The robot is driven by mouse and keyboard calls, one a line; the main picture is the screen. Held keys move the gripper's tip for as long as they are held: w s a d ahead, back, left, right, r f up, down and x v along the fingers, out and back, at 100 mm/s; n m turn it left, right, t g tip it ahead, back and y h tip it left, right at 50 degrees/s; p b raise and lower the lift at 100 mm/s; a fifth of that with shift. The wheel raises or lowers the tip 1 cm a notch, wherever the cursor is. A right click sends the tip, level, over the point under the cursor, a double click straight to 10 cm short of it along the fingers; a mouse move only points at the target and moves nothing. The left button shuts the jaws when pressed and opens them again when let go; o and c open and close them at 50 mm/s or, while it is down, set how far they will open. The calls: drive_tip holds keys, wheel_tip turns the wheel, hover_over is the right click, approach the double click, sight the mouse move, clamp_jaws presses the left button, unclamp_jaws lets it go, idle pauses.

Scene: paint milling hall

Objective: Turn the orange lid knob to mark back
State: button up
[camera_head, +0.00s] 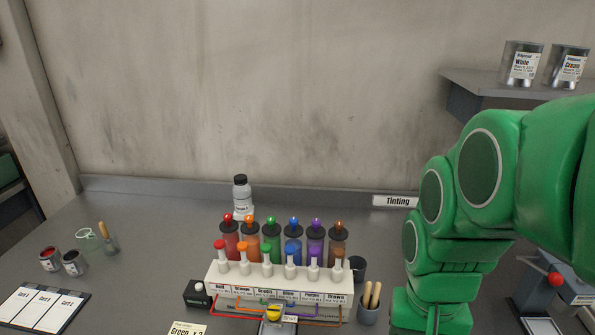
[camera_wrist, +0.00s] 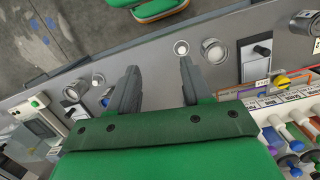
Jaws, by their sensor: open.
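The tinting rack (camera_head: 225,283) stands on the bench in the head view, with a row of dark-lidded canisters behind it. The orange canister (camera_head: 250,239) is second from the left and has a small orange lid knob (camera_head: 249,219) on top. I cannot read any marks around this knob. An orange-topped white tap (camera_head: 243,251) stands in front of it. In the wrist view my gripper (camera_wrist: 158,66) is open with nothing between its fingers. It is apart from the rack, whose coloured parts show at the right edge. The gripper cannot be made out in the head view.
A yellow knob (camera_head: 273,312) is at the rack's front. A cup of sticks (camera_head: 369,304) is right of the rack. Two small paint tins (camera_head: 50,260) and a card (camera_head: 42,308) are at left.

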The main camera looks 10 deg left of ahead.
drive_tip(key=w+a+r+m, duration=0.2)
drive_tip(key=w, duration=0.4)
drive_tip(key=w+a+r+m, duration=0.2)
drive_tip(key=w, duration=0.3)
wheel_tip(320, 180, up, 4)
drive_tip(key=f+m+t, duration=0.1)
drive_tip(key=m+t, duration=0.1)
drive_tip(key=m, duration=0.7)
hover_over(249, 216)
drive_tip(key=shift+s+d+r, duration=0.15)
drive_tip(key=shift+d+r, duration=0.1)
drive_tip(key=shift+d, duration=0.05)
drive_tip(key=shift+a+f, duration=0.1)
drive_tip(key=shift+a, duration=0.25)
drive_tip(key=shift+f, duration=3.85)
clamp_jaws()
